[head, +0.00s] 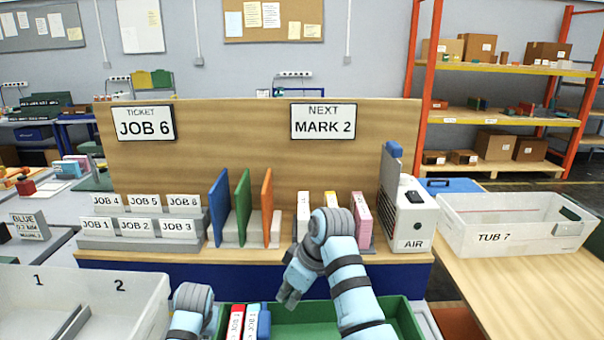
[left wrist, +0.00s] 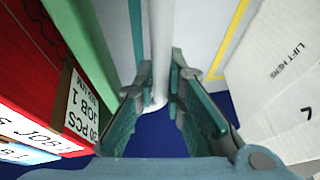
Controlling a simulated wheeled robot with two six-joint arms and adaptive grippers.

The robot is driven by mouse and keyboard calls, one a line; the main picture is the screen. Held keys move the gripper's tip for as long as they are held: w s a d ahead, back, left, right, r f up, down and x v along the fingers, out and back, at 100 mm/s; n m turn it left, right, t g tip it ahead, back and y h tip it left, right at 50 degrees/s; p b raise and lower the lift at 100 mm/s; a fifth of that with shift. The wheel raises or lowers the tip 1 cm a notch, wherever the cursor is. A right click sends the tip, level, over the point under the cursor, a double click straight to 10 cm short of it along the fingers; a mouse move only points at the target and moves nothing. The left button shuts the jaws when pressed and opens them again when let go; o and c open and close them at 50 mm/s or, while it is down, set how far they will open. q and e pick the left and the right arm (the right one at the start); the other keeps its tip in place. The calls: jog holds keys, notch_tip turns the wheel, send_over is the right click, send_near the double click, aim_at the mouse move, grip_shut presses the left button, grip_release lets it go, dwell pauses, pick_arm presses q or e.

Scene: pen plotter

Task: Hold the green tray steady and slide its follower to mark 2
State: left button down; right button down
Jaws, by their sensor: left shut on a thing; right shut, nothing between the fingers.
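The green tray (head: 402,312) is at the bottom centre of the head view, partly behind my right arm. A red box (head: 236,322) and blue box (head: 264,322) stand at its left end. I cannot make out its follower or its marks. My right gripper (head: 284,299) is shut and empty, pointing down over the tray. My left gripper (left wrist: 155,92) is shut on a pale bar (left wrist: 161,45) in the left wrist view; what the bar belongs to is unclear. A green edge (left wrist: 82,50) and a box labelled JOB 1 (left wrist: 78,112) lie left of it.
A white tray numbered 1 and 2 (head: 140,290) is at left. Behind stand job-labelled blocks (head: 135,243), coloured dividers (head: 242,205), small boxes (head: 362,218) and the AIR unit (head: 411,222). A board reads MARK 2 (head: 323,121).

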pick_arm(q)
jog(key=c, duration=1.6)
grip_release()
